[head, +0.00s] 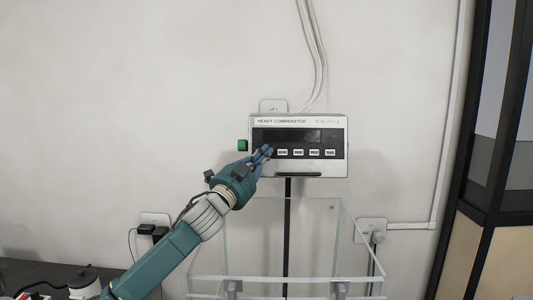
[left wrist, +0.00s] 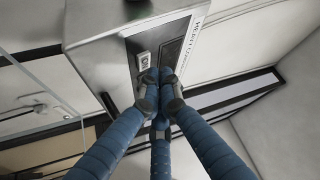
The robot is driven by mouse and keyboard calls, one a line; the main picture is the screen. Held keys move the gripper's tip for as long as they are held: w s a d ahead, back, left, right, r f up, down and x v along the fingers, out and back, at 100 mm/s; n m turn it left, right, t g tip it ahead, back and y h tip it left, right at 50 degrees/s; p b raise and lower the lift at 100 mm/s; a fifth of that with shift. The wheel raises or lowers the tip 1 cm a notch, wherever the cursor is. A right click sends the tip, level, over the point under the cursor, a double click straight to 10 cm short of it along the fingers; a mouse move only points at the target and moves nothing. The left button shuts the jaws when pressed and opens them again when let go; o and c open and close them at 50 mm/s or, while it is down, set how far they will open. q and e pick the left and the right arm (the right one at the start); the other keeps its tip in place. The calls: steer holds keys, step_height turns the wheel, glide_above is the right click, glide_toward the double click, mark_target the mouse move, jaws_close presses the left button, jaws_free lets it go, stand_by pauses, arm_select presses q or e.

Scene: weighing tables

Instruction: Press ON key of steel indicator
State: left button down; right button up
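The steel indicator (head: 300,171) is a box on a black post, labelled HEAVY COMPARATOR. Its display (head: 295,136) is dark, with a row of several white keys (head: 314,153) below it. My left gripper (head: 267,151) reaches in from the left at the left end of the key row. In the left wrist view its blue fingers (left wrist: 158,88) come together at their dark tips against or just before the black panel (left wrist: 172,45). One key (left wrist: 144,60) shows beside the tips. The spot under the tips is hidden; I cannot tell whether they touch. My right gripper is not in view.
A green knob (head: 242,145) sticks out on the indicator's left side. A clear-walled enclosure (head: 335,230) stands below it. Cables (head: 318,60) run up the wall behind. A dark-framed cabinet (head: 480,190) is at the right.

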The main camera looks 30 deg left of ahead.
arm_select(q)
steer(key=shift+w+a+f, duration=0.1)
steer(key=shift+w+a, duration=0.05)
steer(key=shift+w, duration=0.1)
steer(key=shift+w+a+f, duration=0.1)
steer(key=shift+w+a, duration=0.05)
steer(key=shift+w, duration=0.15)
stand_by(0.9)
steer(key=shift+s, duration=0.1)
steer(key=shift+s+d+r, duration=0.2)
steer(key=shift+s+d, duration=0.15)
steer(key=shift+s, duration=0.2)
steer(key=s, duration=0.1)
steer(key=s+d+r, duration=0.1)
steer(key=s+d, duration=0.1)
steer(key=s, duration=0.1)
steer(key=shift+d+r, duration=0.2)
steer(key=shift+d, duration=0.05)
stand_by(0.9)
